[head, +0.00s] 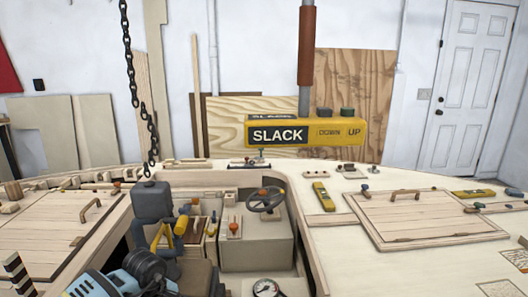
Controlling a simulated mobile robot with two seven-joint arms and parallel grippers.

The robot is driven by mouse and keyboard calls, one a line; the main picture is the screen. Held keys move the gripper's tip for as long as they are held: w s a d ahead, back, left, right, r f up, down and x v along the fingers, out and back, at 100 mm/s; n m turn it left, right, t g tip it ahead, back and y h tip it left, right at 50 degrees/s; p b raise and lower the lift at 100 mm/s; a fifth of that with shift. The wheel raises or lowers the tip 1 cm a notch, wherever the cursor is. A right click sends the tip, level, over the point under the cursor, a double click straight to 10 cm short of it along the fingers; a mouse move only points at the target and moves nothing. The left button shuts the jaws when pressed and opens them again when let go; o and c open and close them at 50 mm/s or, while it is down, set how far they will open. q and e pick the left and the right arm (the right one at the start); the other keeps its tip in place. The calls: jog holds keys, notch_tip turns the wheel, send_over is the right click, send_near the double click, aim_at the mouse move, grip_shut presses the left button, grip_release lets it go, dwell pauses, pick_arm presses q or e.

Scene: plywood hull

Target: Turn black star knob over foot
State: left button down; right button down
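I cannot single out a black star knob with certainty at this size. A small dark knob-like part (260,153) stands on a thin stem above a dark foot plate (250,165) at the hull's far edge, just under the yellow SLACK box (305,132). Its outline is too small to show whether it is star-shaped. Another small dark knob (365,188) sits on the right deck. Neither of my grippers shows in the head view.
A steering wheel (266,199) stands on a console. A hatch (425,217) with a wooden handle lies on the right deck. A yellow level (323,196) lies beside it.

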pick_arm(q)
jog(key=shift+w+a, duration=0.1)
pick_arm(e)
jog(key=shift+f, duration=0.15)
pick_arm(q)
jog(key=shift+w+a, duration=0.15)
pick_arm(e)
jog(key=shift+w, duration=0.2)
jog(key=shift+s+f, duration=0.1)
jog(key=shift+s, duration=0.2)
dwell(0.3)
pick_arm(q)
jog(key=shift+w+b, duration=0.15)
jog(key=shift+b, duration=0.2)
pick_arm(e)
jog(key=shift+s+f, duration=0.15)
